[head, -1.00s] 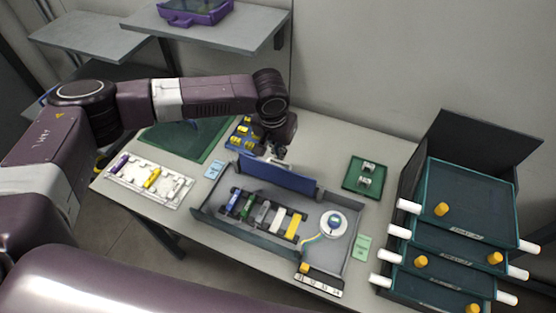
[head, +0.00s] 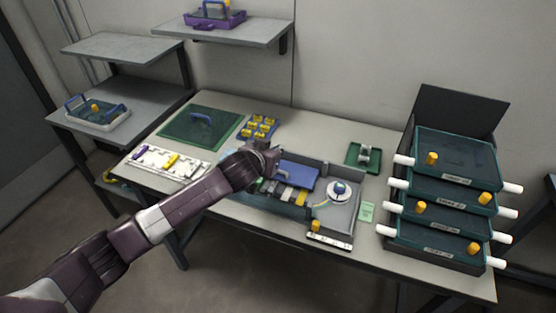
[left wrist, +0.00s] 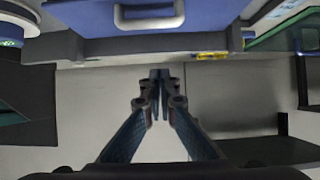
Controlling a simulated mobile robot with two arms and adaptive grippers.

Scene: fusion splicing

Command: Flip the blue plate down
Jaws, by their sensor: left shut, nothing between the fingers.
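The blue plate (head: 302,177) is hinged in the grey tray (head: 345,212) and leans down over the back part of the row of coloured modules (head: 291,195). Whether it lies fully flat is hard to tell. In the left wrist view the blue plate (left wrist: 215,14) fills the top, with its pale handle (left wrist: 150,23). My left gripper (head: 277,172) is at the plate's left side, partly hidden by its own wrist. In the left wrist view my left gripper (left wrist: 160,76) has its fingertips together and empty, apart from the handle. My right gripper is not in view.
A white rack (head: 168,162) and green mat (head: 190,128) lie left. A blue tray with yellow parts (head: 260,127) is behind. A green tray (head: 354,160) is at back right. Stacked green drawers (head: 455,165) stand at the right. A round white spool (head: 338,191) sits in the grey tray.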

